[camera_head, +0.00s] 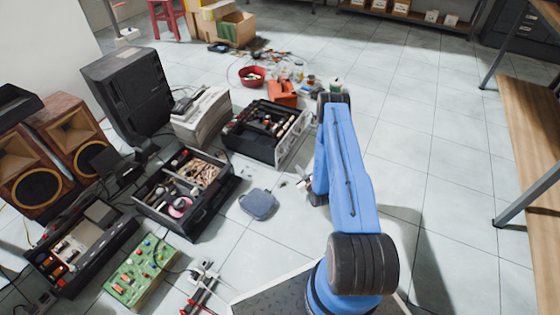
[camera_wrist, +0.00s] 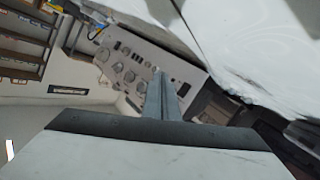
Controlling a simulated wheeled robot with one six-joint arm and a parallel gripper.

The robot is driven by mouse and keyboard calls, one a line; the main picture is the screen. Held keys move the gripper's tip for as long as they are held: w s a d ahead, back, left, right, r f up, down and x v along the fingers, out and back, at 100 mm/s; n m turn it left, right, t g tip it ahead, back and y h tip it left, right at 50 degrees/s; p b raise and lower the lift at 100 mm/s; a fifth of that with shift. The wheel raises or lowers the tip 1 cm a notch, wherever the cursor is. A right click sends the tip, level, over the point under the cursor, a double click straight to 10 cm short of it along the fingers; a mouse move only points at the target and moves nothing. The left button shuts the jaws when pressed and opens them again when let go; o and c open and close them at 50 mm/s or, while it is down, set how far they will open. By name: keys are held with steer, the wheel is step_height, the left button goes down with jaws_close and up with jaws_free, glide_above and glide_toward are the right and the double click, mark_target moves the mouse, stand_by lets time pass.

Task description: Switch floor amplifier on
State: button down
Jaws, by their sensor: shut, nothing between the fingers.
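The floor amplifier (camera_head: 265,133) is a black open-topped box with a silver front panel, on the tiled floor in the middle of the head view. In the wrist view its pale panel (camera_wrist: 140,66) fills the upper middle, tilted, with several round knobs and a small dark rectangle (camera_wrist: 182,89) near its right end. My gripper (camera_head: 303,182) is in front of the amplifier, partly hidden by my blue arm. In the wrist view my gripper's fingers (camera_wrist: 160,80) are shut and empty, their tips over the panel's lower right part. I cannot tell whether they touch it.
Opened units (camera_head: 186,190) and a green circuit board (camera_head: 142,270) lie on the left. A paper stack (camera_head: 202,117) stands beside the amplifier. Orange and red items (camera_head: 283,92) lie behind it. A wooden bench (camera_head: 530,150) is at right; the floor between is clear.

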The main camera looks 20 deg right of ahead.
steer(key=shift+w+a+r, duration=0.15)
steer(key=shift+w+a, duration=0.65)
steer(key=shift+w, duration=0.25)
steer(key=shift+w+a+r, duration=0.2)
steer(key=shift+w+a, duration=0.65)
steer(key=shift+w, duration=0.2)
steer(key=shift+w+a+r, duration=0.15)
steer(key=shift+w+a, duration=0.65)
steer(key=shift+w, duration=0.25)
steer(key=shift+w+a, duration=0.1)
steer(key=shift+w+a+r, duration=0.1)
steer(key=shift+w+a, duration=0.05)
steer(key=shift+w, duration=0.05)
steer(key=shift+w+a, duration=0.15)
steer(key=shift+w, duration=0.1)
stand_by(0.5)
steer(key=shift+s, duration=0.15)
steer(key=shift+s+d, duration=0.4)
steer(key=shift+s, duration=0.05)
steer(key=shift+d, duration=0.1)
stand_by(0.4)
steer(key=shift+s+d+f, duration=0.2)
steer(key=shift+s+d, duration=0.5)
steer(key=shift+s, duration=0.3)
steer(key=shift+s+d+f, duration=0.2)
steer(key=shift+s+d, duration=0.5)
steer(key=shift+s, duration=0.25)
